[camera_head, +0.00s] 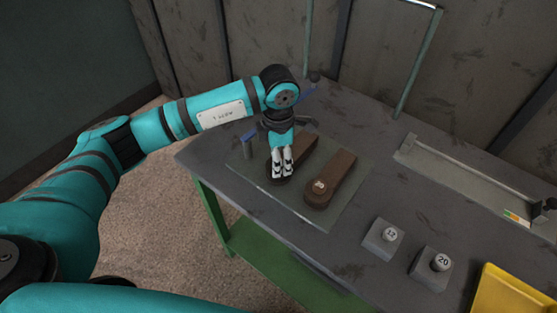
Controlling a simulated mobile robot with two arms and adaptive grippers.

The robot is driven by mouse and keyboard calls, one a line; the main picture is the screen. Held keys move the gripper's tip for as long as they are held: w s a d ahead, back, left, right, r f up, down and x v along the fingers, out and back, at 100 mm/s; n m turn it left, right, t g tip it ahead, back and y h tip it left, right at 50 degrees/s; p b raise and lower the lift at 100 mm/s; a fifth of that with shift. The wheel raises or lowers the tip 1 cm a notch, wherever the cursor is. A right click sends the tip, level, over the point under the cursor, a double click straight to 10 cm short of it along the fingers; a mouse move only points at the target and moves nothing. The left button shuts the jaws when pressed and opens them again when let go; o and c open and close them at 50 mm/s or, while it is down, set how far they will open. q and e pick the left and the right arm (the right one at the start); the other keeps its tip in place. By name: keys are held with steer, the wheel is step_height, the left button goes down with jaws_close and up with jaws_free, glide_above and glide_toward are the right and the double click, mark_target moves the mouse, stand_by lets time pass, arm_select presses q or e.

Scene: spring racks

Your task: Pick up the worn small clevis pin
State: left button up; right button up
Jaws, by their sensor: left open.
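My left gripper (281,167) points down over the near end of the left of two brown link-like bars (303,147). Its fingers are open and appear close together from this angle. They hide whatever sits at that end of the bar. The right brown bar (340,172) has a small light round pin head (320,186) at its near end. Two grey blocks each carry a round numbered head, one marked 12 (391,233) and one marked 20 (441,262). I cannot tell which of these is the worn small clevis pin. My right gripper is not in view.
The bars lie on a flat translucent plate (340,215) on the grey table (352,122). Blue pieces (250,137) are near the gripper. A long metal tray (462,182) lies at the right. A yellow bin (505,292) is at the lower right. Green posts (417,62) rise behind.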

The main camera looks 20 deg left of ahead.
arm_select(q)
jaws_close()
stand_by(0.3)
